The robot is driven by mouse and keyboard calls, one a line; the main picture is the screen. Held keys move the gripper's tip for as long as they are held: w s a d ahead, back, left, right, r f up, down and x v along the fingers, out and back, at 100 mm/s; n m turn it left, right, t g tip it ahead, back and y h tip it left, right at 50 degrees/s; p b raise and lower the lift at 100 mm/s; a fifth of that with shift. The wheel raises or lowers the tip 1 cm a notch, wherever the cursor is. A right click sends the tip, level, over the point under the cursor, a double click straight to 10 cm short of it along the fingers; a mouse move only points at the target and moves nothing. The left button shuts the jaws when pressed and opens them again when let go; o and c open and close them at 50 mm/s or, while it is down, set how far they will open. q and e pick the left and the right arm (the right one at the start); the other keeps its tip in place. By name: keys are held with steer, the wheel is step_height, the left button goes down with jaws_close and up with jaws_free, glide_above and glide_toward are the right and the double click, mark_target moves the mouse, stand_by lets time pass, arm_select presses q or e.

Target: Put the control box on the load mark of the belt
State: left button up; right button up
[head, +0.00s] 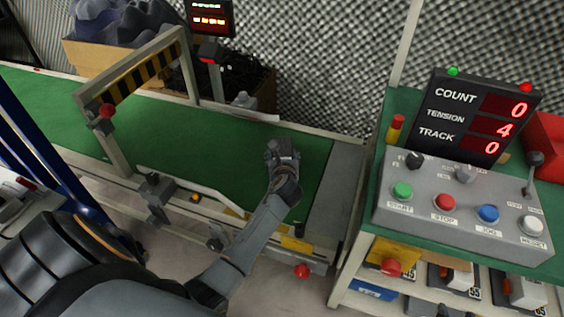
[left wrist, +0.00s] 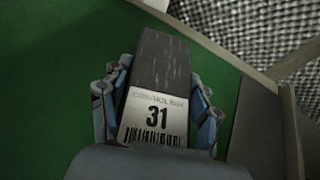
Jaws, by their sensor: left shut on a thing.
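My left gripper (head: 284,168) is over the right part of the green belt (head: 225,155), its arm coming in from below. In the left wrist view the gripper (left wrist: 155,105) is shut on the control box (left wrist: 160,68), a dark grey block with scuffed top and a white label reading 31 with a barcode. The fingers press on both sides of it. In the head view the box is small and partly hidden by the gripper. I cannot tell whether it touches the belt. I cannot make out a load mark. My right gripper is not in view.
A striped yellow-black gate (head: 135,78) spans the belt at the left. A grey control panel (head: 460,205) with coloured buttons and a display (head: 475,115) reading 0, 4, 0 stands at the right. Bins of dark parts (head: 235,85) stand behind. The belt around my gripper looks clear.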

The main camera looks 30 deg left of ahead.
arm_select(q)
steer(key=shift+f+b, duration=0.45)
steer(key=shift+f, duration=0.4)
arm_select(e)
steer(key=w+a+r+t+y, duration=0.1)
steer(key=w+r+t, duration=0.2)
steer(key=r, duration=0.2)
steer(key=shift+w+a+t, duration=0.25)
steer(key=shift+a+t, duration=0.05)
arm_select(q)
steer(key=shift+f, duration=0.2)
steer(key=o, duration=1.4)
